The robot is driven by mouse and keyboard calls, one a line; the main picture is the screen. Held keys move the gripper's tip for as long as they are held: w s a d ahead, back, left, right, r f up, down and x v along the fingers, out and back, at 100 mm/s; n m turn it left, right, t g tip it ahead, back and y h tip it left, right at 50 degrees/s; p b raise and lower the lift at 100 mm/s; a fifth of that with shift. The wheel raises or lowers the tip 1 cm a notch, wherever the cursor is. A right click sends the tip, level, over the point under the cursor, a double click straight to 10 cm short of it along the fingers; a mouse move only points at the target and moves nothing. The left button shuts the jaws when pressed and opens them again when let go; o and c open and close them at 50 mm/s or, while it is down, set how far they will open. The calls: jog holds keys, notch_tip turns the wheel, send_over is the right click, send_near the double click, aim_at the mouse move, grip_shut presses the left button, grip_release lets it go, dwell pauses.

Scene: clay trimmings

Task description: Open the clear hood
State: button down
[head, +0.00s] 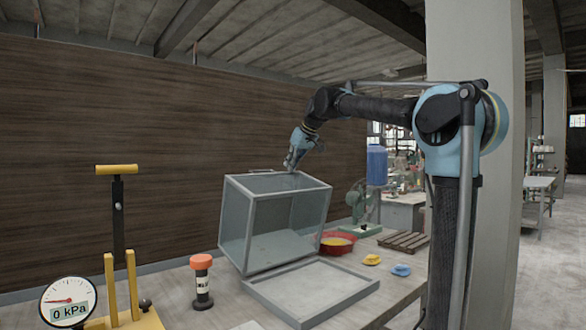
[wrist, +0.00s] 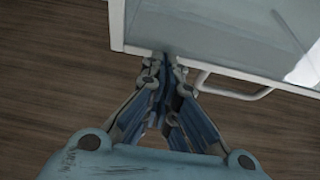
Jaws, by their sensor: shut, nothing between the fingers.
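The clear hood (head: 271,225) is a box of see-through panels in a grey-white frame. It stands tilted back behind a pale square base (head: 312,291), whose top is uncovered. My gripper (head: 291,166) is shut and empty at the hood's raised top edge. In the wrist view my gripper's fingertips (wrist: 166,62) meet at the hood's white frame (wrist: 142,52), touching or very close; I cannot tell which. The hood's bar handle (wrist: 235,92) is just right of the fingers, not between them.
A yellow press (head: 122,270) and a gauge (head: 69,302) are further left. A red bowl (head: 336,247), yellow and blue lumps (head: 400,270) and a wooden rack (head: 403,240) lie right.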

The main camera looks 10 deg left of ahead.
notch_tip(320, 180, up, 9)
jog(key=s+d, duration=0.2)
dwell(0.5)
